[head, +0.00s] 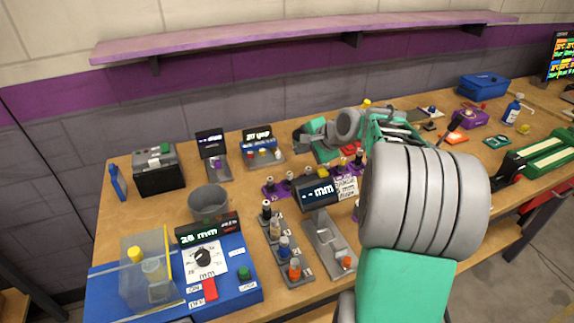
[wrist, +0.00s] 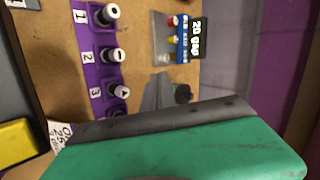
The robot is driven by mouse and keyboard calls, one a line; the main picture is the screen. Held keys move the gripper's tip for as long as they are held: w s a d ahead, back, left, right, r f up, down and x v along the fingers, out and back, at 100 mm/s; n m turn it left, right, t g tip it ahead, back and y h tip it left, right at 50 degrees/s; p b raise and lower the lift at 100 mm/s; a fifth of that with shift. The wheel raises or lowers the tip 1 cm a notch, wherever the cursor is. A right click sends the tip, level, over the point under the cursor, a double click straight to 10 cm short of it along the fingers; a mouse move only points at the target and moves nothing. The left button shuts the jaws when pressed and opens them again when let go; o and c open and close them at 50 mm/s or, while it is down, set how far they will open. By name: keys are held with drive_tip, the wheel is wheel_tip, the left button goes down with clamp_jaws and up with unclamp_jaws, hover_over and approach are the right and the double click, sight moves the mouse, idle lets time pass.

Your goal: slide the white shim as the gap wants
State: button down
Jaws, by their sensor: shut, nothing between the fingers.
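A small device with a dark display reading "20 gap" (wrist: 196,38) stands at the back of the bench, and it also shows in the head view (head: 258,134). On its grey base sit a red, a yellow and a white piece in a row. The white piece (wrist: 163,60), likely the white shim, is at the end of the row nearest my gripper. My gripper (wrist: 159,78) is shut and empty, apart from the white piece. In the head view my gripper (head: 301,135) is right of the device. Its fingertips are small there.
A purple numbered rack (wrist: 97,55) with white-topped pegs lies beside my gripper. A grey cup (head: 208,202), a blue dial panel (head: 230,291) and a small display stand (head: 316,192) are nearer the front. A purple shelf (head: 290,35) hangs above.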

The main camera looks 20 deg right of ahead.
sight(280, 157)
drive_tip(key=x, duration=0.9)
drive_tip(key=shift+w+a+f, duration=0.15)
drive_tip(key=shift+w, duration=0.15)
